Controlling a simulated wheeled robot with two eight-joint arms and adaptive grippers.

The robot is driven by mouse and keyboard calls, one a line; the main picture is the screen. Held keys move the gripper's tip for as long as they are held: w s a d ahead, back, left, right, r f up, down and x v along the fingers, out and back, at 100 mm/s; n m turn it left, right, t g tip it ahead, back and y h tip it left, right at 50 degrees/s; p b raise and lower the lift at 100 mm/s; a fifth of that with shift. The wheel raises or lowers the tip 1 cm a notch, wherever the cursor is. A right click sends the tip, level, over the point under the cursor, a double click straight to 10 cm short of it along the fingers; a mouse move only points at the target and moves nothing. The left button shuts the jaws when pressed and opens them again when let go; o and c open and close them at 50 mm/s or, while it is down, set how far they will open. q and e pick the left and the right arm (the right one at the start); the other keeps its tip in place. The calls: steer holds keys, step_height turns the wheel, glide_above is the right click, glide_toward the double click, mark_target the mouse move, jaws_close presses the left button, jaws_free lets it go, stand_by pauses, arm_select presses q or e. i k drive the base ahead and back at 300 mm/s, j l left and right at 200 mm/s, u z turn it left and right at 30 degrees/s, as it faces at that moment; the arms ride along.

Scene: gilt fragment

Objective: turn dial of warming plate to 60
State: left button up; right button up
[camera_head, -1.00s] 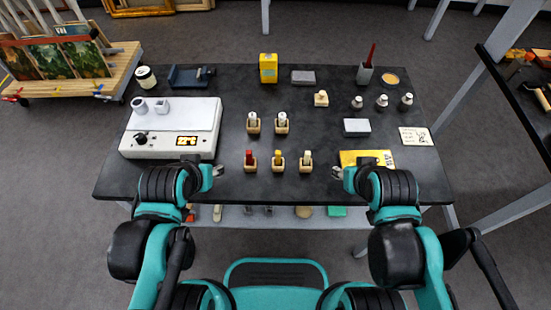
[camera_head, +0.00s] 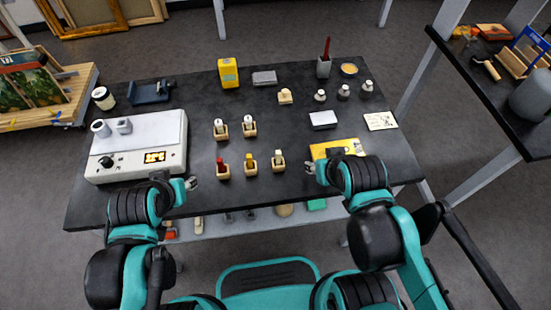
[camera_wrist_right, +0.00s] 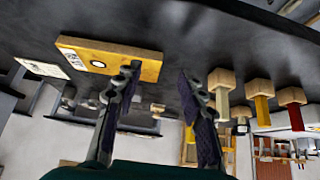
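The warming plate (camera_head: 137,143) is a white box at the left of the dark table in the head view. Its black dial (camera_head: 107,162) is on the front face, left of a lit orange display (camera_head: 155,157) whose digits are too small to read surely. My left gripper (camera_head: 192,184) is near the table's front edge, just right of the plate's front corner and apart from the dial; its finger opening is too small to judge. My right gripper (camera_head: 310,168) is at the front right beside a yellow card; in the right wrist view its fingers (camera_wrist_right: 158,85) are apart with nothing between them.
Several wooden holders (camera_head: 250,160) with coloured sticks stand mid-table. The yellow card (camera_head: 336,148) and a white block (camera_head: 323,120) lie right. A second table (camera_head: 500,120) stands at far right.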

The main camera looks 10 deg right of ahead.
mark_target(106, 161)
steer(key=k+j+u, duration=0.1)
steer(key=u, duration=0.25)
steer(key=j+u, duration=0.15)
steer(key=u, duration=0.15)
steer(key=k+j+u, duration=0.15)
steer(key=u, duration=0.2)
